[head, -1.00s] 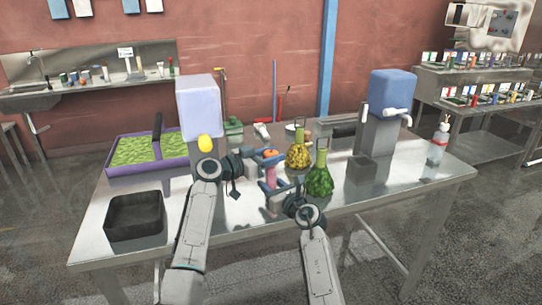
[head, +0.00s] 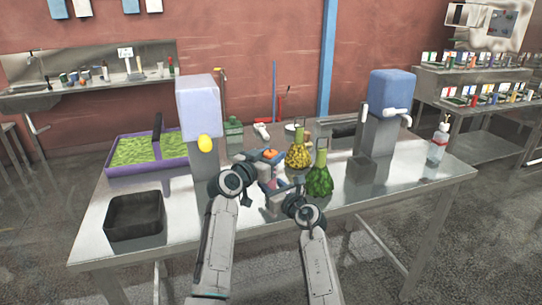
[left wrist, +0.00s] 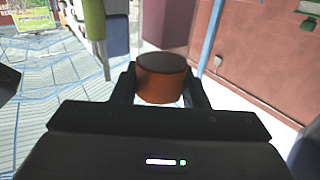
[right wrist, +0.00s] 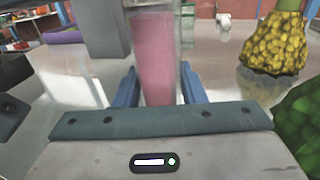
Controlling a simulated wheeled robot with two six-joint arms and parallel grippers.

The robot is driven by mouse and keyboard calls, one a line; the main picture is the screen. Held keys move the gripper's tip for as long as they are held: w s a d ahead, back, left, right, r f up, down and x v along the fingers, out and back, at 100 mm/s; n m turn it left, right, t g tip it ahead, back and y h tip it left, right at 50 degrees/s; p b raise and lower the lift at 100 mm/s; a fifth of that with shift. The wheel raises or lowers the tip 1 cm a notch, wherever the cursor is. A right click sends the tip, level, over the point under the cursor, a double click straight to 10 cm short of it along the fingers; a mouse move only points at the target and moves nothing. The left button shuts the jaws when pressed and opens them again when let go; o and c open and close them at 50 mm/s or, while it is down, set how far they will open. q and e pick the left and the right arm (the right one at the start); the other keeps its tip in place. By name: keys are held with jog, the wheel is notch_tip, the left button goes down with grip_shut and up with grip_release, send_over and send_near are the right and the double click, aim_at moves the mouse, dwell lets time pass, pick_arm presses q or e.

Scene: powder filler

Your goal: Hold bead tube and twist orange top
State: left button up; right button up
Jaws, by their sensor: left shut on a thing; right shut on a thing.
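The bead tube has a pink body and an orange top. In the right wrist view the pink tube (right wrist: 154,55) stands upright between the fingers of my right gripper (right wrist: 160,90), which is shut on it. In the left wrist view the orange top (left wrist: 162,82) sits between the fingers of my left gripper (left wrist: 163,85), shut on it. In the head view the orange top (head: 269,154) shows small above the two grippers, and most of the tube is hidden behind my left gripper (head: 262,160) and my right gripper (head: 277,190).
A yellow textured bottle (head: 298,155) and a green one (head: 319,180) stand just right of the grippers. A black tray (head: 134,216) lies front left, a purple tray (head: 150,168) behind it. Dispensers with a lilac tank (head: 197,100) and a blue tank (head: 392,90) stand at the back.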

pick_arm(q)
jog(key=o, duration=1)
jog(key=v, duration=1.2)
